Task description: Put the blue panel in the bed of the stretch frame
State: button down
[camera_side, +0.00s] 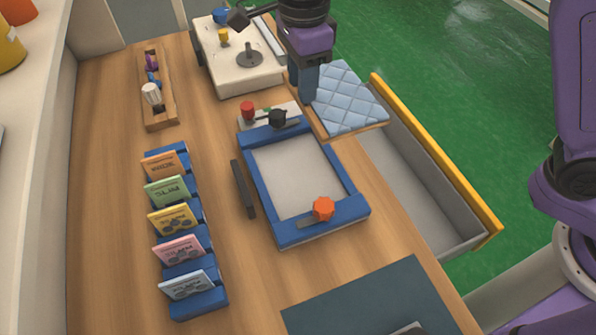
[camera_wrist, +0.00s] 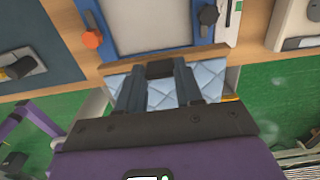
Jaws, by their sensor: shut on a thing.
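The blue panel (camera_side: 347,96) is light blue and quilted, with a wooden edge strip. My gripper (camera_side: 306,92) is shut on it and holds it at the right edge of the table, beside the open drawer. In the wrist view the panel (camera_wrist: 205,79) lies between and behind the fingers of my gripper (camera_wrist: 160,72), with its wooden edge toward the frame. The stretch frame (camera_side: 258,188) has blue sides around an empty pale bed, and lies to the left and nearer than the panel. It also shows at the top of the wrist view (camera_wrist: 95,20).
An orange knob (camera_side: 323,208) and a dark knob (camera_side: 278,118) stand on the frame. An open grey drawer (camera_side: 420,190) with a yellow front juts out at right. A card rack (camera_side: 205,300) stands at left, a white machine (camera_side: 225,75) behind. A dark bar (camera_side: 242,188) lies beside the frame.

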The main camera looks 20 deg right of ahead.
jog(key=s+a+f, duration=0.1)
jog(key=s+a, duration=0.1)
jog(key=a, duration=0.6)
send_over(270, 183)
jog(key=shift+f, duration=7.25)
jog(key=shift+f, duration=0.1)
jog(key=c, duration=0.7)
grip_release()
jog(key=shift+c, duration=0.2)
notch_tip(270, 183, up, 12)
